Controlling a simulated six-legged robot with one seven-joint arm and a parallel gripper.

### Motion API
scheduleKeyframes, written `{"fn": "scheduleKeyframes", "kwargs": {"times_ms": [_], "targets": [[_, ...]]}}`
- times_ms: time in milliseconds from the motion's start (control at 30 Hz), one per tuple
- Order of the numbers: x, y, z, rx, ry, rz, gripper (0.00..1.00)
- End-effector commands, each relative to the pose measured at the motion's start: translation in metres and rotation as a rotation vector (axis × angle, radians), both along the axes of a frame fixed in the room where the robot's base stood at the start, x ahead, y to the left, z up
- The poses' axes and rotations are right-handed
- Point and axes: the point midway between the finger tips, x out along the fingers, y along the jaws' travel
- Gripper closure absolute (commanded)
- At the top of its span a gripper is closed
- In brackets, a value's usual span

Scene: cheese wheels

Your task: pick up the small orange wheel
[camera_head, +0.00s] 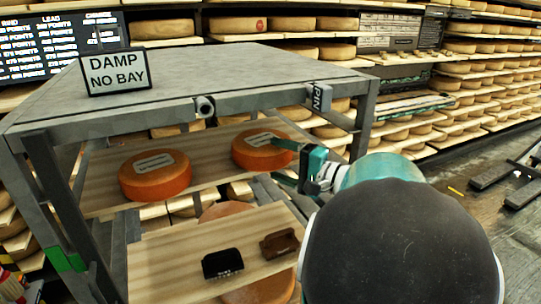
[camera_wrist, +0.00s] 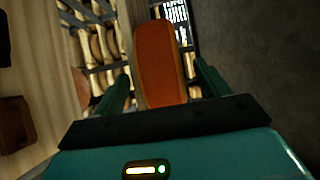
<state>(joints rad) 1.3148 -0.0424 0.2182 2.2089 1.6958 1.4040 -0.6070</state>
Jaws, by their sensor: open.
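Two orange wheels lie flat on the wooden shelf under the grey top, each with a pale label: one at the left (camera_head: 155,178) and one at the right (camera_head: 258,153). The right one looks a little smaller, but it may be farther away. My teal gripper (camera_head: 288,162) is at the right side of that right wheel. In the wrist view, an orange wheel (camera_wrist: 160,62) shows edge-on between the two spread fingers of my gripper (camera_wrist: 163,88), with a gap visible on both sides. My gripper is open; whether a finger touches the wheel is unclear.
A lower board (camera_head: 190,262) holds a black block (camera_head: 222,263) and a brown block (camera_head: 279,243). A larger orange wheel (camera_head: 222,210) shows partly behind it. The grey top (camera_head: 200,80) and its post (camera_head: 362,128) bound the shelf. Cheese racks stand behind.

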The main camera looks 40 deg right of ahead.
Motion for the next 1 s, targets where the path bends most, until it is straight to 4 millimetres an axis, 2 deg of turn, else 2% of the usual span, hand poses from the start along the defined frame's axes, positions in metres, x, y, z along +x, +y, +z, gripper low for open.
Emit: {"fn": "scheduleKeyframes", "kwargs": {"times_ms": [200,500,600,1000], "targets": [[0.0023,0.0023,0.0002,0.001,-0.001,0.006,0.25],[0.0016,0.0014,0.0007,0.000,-0.002,0.003,0.84],[0.0013,0.0011,0.0007,0.000,-0.002,0.002,1.00],[0.0030,-0.0011,0.0072,-0.003,-0.006,0.003,1.00]]}}
